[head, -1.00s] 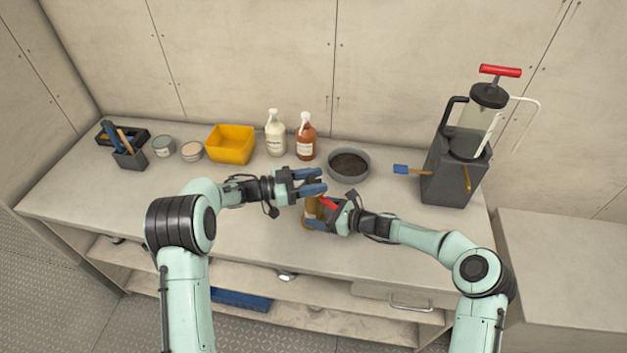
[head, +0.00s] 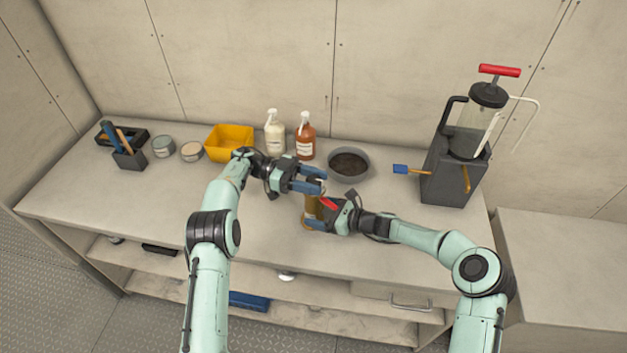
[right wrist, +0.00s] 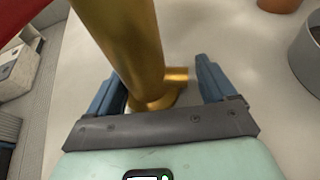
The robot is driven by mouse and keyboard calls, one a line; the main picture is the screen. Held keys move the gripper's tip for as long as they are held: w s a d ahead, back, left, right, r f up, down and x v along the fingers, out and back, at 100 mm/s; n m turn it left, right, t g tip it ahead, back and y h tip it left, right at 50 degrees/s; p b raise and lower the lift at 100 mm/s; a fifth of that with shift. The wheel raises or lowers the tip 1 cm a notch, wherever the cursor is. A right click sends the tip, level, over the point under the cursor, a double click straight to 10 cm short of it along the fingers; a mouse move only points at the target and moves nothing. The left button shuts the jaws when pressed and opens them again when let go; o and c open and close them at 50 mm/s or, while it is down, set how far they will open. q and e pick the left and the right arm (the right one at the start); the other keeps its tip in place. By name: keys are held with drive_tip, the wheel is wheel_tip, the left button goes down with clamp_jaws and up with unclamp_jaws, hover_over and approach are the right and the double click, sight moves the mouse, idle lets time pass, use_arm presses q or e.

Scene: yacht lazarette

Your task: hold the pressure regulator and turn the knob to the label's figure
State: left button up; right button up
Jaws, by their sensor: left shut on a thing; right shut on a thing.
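The pressure regulator (head: 310,208) is an upright brass-coloured body on the bench near its front edge. In the right wrist view its thick brass cylinder (right wrist: 128,45) stands between the fingers, with a short side port and a wider foot. My right gripper (head: 332,215) is shut on this body from the right; its blue fingers also show in the right wrist view (right wrist: 160,88). A red piece (head: 328,203) shows beside the body. I cannot see a label or its figure.
Behind the grippers stand a grey bowl (head: 349,164), a brown bottle (head: 305,140), a cream bottle (head: 275,135) and a yellow bin (head: 230,143). A dark pump unit (head: 452,172) stands right. The bench's front left is clear.

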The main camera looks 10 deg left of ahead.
sight(314, 179)
use_arm(q)
drive_tip(key=shift+s+d+f, duration=0.1)
drive_tip(key=shift+d, duration=0.05)
use_arm(e)
drive_tip(key=shift+s+a, duration=0.1)
drive_tip(key=shift+a, duration=0.05)
use_arm(q)
drive_tip(key=o, duration=1)
drive_tip(key=shift+r, duration=0.25)
wheel_tip(314, 179, up, 10)
drive_tip(key=shift+f, duration=0.2)
use_arm(e)
drive_tip(key=o, duration=1.1)
